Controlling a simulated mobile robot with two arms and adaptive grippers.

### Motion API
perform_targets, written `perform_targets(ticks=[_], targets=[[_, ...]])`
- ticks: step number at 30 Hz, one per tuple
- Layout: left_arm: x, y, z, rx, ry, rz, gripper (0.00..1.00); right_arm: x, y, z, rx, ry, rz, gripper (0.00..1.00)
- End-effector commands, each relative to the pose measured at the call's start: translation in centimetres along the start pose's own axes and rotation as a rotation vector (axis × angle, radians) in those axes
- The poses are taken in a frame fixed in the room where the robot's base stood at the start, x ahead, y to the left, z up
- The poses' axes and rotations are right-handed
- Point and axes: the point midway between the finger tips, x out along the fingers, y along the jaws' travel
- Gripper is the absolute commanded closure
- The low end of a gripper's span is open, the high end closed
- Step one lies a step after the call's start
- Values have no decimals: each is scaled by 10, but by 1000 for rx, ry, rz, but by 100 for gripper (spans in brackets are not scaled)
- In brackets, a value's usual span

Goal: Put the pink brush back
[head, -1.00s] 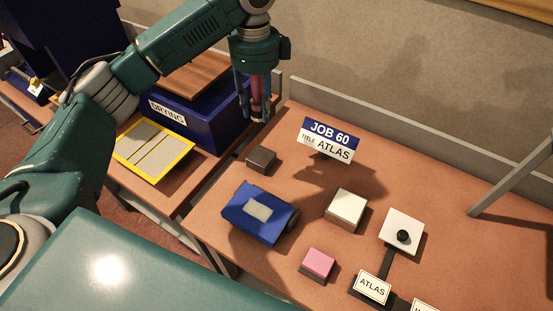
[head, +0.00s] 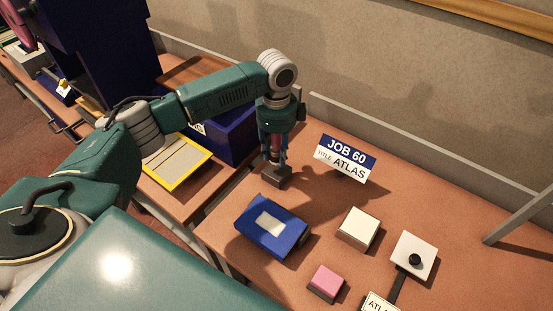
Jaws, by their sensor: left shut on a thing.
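My left gripper (head: 276,160) points down, shut on the pink brush (head: 275,144), which shows as a narrow pink strip between the fingers. The gripper is at a small dark block (head: 277,178) on the table, left of the JOB 60 sign. The fingertips are right over the block or touching its top. The brush's lower end is hidden, so I cannot tell whether it is in the block. My right gripper is not in view.
The JOB 60 sign (head: 345,159) stands close to the right. A blue pad device (head: 290,237), a white-topped block (head: 358,229) and a pink block (head: 326,283) lie nearer. A blue box (head: 236,136) stands behind left, beside a yellow-edged frame (head: 201,172).

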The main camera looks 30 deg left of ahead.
Motion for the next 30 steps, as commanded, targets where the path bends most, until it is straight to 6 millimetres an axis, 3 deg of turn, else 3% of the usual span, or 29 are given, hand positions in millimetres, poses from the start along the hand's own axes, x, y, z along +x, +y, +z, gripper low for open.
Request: perform_targets(ticks=[9, 20, 21, 24, 30], targets=[[40, 1, 0, -1, -1, 2, 93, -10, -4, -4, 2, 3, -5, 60], [44, 1, 0, 0, -1, 1, 93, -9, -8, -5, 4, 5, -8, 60], [45, 1, 0, 0, -1, 1, 65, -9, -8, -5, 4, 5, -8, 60], [44, 1, 0, 1, -1, 1, 48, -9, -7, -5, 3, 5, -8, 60], [44, 1, 0, 0, -1, 1, 48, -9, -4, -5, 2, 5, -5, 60]])
